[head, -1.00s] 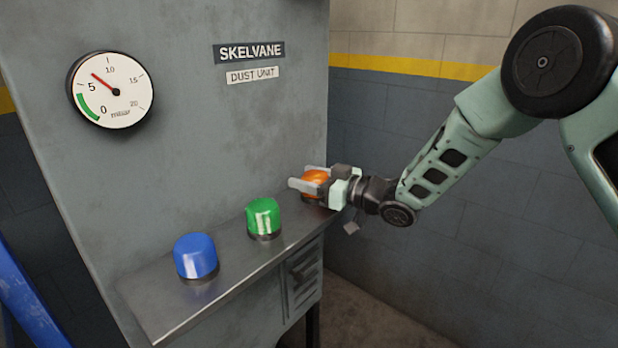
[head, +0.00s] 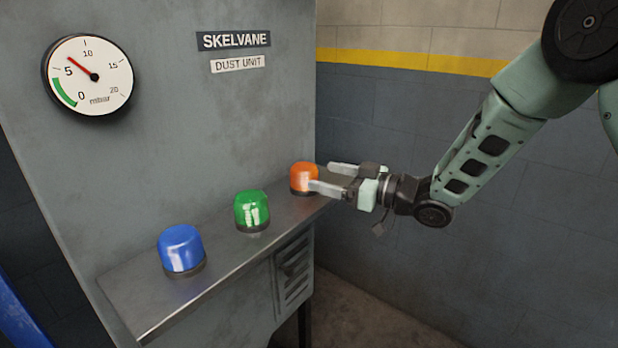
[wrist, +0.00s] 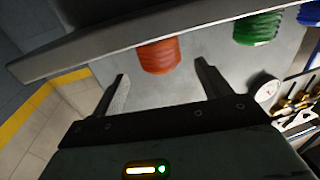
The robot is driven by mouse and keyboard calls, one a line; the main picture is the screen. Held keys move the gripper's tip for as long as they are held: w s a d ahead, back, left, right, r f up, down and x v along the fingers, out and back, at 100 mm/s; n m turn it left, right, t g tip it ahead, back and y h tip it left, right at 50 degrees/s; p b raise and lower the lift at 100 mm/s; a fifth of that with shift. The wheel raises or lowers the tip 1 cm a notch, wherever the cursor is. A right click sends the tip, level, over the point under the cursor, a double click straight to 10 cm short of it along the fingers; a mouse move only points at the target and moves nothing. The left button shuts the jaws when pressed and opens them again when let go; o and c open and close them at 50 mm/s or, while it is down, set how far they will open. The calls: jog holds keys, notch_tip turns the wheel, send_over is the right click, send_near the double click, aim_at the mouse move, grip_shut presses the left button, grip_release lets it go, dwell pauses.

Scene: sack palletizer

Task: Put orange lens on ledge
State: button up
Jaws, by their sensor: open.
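The orange lens (head: 304,177) stands upright on the right end of the metal ledge (head: 150,299) in the head view. My gripper (head: 322,177) is open just to the right of the lens, with its fingers pointing at it. The near fingertip overlaps the lens's lower right side in the picture; I cannot tell if it touches. In the wrist view the orange lens (wrist: 160,56) lies beyond and between the two open fingertips (wrist: 163,70), with clear space between it and the jaws.
A green lens (head: 252,211) and a blue lens (head: 181,248) stand on the same ledge to the left. The grey dust unit cabinet (head: 165,150) with a pressure gauge (head: 90,76) rises behind. Open air lies right of the ledge, before the wall.

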jog(key=s+d+f+m+g+h, duration=0.1)
jog(key=s+h, duration=0.4)
jog(key=s, duration=0.7)
jog(key=s+d+f+m+g+h, duration=0.2)
jog(key=s+d+g+h, duration=0.2)
jog(key=s, duration=0.8)
jog(key=s+d+f+m+g+h, duration=0.1)
jog(key=s+d+h, duration=0.4)
jog(key=s, duration=0.7)
jog(key=shift+s+f+m+g+h, duration=0.3)
jog(key=shift+m+g+h, duration=0.3)
jog(key=shift+g, duration=0.5)
